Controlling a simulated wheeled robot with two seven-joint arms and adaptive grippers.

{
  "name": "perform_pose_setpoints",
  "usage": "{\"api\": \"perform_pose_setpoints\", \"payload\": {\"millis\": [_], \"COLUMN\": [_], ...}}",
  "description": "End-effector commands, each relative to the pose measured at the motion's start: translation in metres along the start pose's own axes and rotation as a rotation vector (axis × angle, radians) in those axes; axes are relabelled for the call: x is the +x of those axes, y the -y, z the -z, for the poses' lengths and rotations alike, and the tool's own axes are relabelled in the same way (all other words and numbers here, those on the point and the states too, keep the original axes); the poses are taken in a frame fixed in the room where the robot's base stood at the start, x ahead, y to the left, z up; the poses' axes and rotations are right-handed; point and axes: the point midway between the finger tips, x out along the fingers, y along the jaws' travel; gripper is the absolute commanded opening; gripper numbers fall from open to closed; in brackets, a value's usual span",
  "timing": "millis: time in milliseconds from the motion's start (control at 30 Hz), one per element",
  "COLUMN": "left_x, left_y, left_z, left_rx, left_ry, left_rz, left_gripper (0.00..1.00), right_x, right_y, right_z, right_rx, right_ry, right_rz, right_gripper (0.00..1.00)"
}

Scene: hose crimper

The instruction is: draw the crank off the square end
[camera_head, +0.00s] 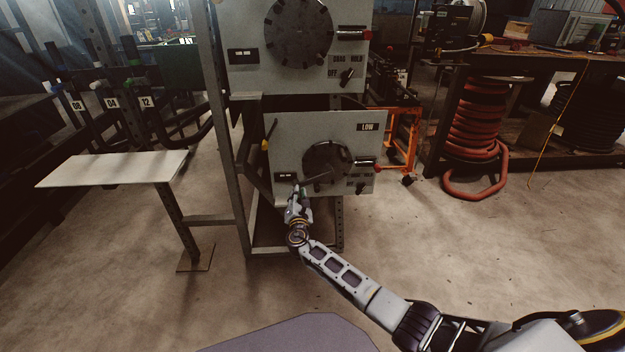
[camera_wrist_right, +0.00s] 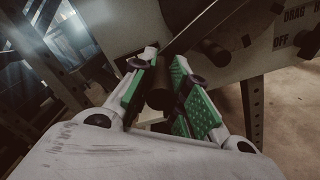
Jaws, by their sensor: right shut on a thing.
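The crank shows as a thin bar (camera_head: 314,179) on the front of the lower grey panel (camera_head: 290,150), running from the middle of a dark round disc (camera_head: 325,160) down to the left. My right gripper (camera_head: 296,190) is at the bar's lower left end. In the right wrist view its green-padded fingers (camera_wrist_right: 168,72) are shut around the crank's dark cylindrical grip (camera_wrist_right: 160,93). The grey crank arm (camera_wrist_right: 208,30) runs up to the right from there. The square end is hidden, so I cannot tell how the crank sits on it. My left gripper is out of view.
An upper panel (camera_head: 245,75) hangs above. A metal post (camera_head: 228,130) and pale shelf (camera_head: 115,168) stand left. An orange cart (camera_head: 412,140) is at right. The floor in front is open.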

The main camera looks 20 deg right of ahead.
Motion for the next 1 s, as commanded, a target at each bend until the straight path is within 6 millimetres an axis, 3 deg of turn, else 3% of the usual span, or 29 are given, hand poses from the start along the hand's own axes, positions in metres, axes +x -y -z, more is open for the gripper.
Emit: {"api": "perform_pose_setpoints", "payload": {"millis": [1000], "left_x": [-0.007], "left_y": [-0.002], "left_z": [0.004], "left_rx": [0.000], "left_ry": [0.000], "left_rz": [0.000], "left_gripper": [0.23], "right_x": [-0.016], "right_y": [-0.001], "right_z": [-0.001], "right_rx": [0.000], "right_ry": [0.002], "right_rz": [-0.002], "right_gripper": [0.00]}}
